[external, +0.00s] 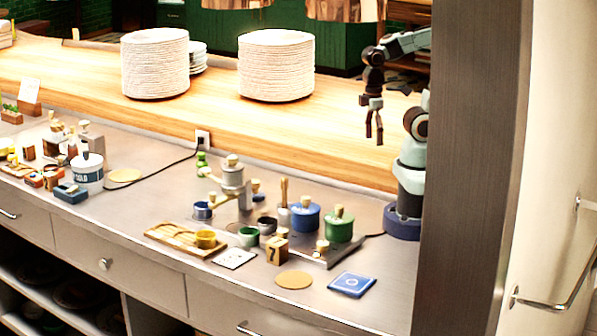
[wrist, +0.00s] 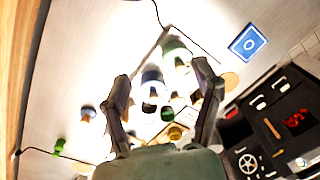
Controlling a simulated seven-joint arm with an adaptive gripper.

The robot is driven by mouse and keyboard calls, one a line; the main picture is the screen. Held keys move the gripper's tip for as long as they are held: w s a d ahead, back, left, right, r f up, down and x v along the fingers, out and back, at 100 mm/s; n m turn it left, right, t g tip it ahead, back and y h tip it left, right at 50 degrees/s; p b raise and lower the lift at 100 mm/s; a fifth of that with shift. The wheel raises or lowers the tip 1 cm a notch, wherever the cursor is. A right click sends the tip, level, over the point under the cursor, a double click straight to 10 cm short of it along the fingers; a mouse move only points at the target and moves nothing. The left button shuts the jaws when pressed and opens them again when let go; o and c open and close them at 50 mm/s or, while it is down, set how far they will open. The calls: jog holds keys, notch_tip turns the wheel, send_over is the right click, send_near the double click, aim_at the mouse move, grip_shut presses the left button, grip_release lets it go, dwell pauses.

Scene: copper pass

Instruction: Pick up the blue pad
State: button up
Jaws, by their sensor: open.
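The blue pad (external: 352,284) is a flat square with a white ring and border. It lies on the grey counter near the front edge, at the lower right in the external view. In the wrist view the blue pad (wrist: 248,43) is at the upper right, outside the span of the fingers. My gripper (external: 374,138) hangs fingers down, high above the counter and well behind the pad. In the wrist view my gripper (wrist: 160,82) shows two spread fingers with nothing held between them.
A round cork mat (external: 293,279) lies left of the pad. A tray with a blue pot (external: 305,216) and a green pot (external: 339,224) stands behind it. A wooden block marked 7 (external: 277,250) is nearby. Plate stacks (external: 276,65) stand on the raised wooden ledge.

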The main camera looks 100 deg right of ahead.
jog(key=w+d+r+n+t+h, duration=0.15)
jog(key=w+d+r, duration=0.25)
jog(key=w, duration=0.7)
jog(key=w+d+r+t, duration=0.2)
jog(key=w+d+r, duration=0.15)
jog(key=w, duration=0.85)
jog(key=m+g, duration=0.3)
jog(key=m, duration=0.2)
send_over(255, 180)
jog(key=shift+y, duration=0.35)
notch_tip(255, 180, down, 24)
jog(key=shift+a+r, duration=0.15)
notch_tip(255, 180, down, 6)
grip_shut()
